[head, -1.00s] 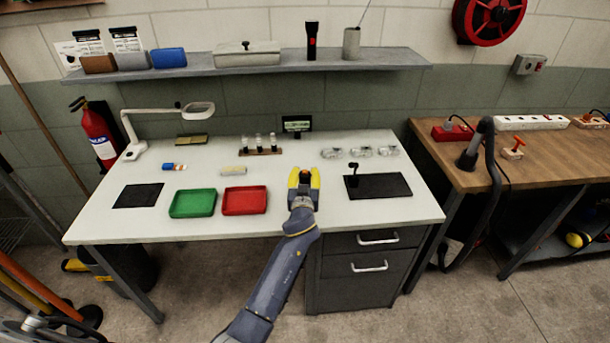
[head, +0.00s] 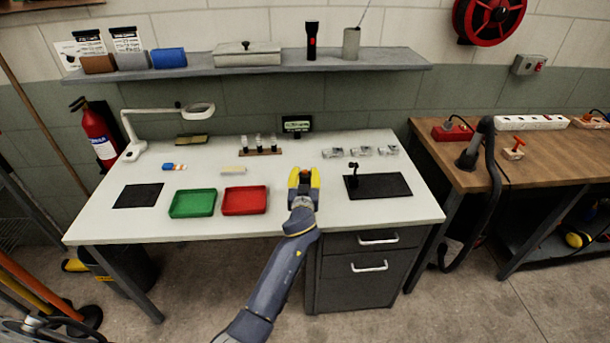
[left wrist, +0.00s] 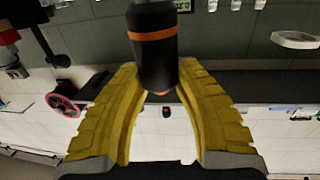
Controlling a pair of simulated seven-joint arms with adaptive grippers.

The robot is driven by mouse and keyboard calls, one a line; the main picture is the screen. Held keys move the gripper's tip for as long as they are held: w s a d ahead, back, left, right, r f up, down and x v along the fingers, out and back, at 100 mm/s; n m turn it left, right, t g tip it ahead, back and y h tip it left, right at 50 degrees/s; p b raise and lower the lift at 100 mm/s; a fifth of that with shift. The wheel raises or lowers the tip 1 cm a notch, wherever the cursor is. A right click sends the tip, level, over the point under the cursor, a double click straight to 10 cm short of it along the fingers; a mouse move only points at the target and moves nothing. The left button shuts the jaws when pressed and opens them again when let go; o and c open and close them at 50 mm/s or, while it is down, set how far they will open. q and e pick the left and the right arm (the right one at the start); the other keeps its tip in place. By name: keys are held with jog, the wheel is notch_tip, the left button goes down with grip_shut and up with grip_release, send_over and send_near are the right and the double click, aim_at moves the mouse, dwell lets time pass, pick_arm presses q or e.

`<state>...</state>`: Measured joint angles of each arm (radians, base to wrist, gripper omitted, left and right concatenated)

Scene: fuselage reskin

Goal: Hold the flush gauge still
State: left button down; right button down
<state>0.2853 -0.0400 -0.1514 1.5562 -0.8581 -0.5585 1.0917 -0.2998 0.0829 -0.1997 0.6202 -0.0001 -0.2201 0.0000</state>
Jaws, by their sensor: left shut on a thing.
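My left gripper (head: 304,174) is above the white workbench, between the red tray and the dark mat. In the left wrist view its yellow fingers (left wrist: 165,95) are shut on a dark cylinder with an orange band, which I take to be the flush gauge (left wrist: 153,55). The gauge stands between the fingertips, and its upper end runs out of the picture. In the head view the gauge is hard to make out between the fingers. My right gripper is not in view.
A green tray (head: 193,203) and a red tray (head: 244,200) lie left of the gripper. A dark mat (head: 386,186) with a small black upright device (head: 353,174) lies right. Clear parts (head: 333,152) and a small rack (head: 262,151) stand behind. A shelf (head: 300,67) hangs above.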

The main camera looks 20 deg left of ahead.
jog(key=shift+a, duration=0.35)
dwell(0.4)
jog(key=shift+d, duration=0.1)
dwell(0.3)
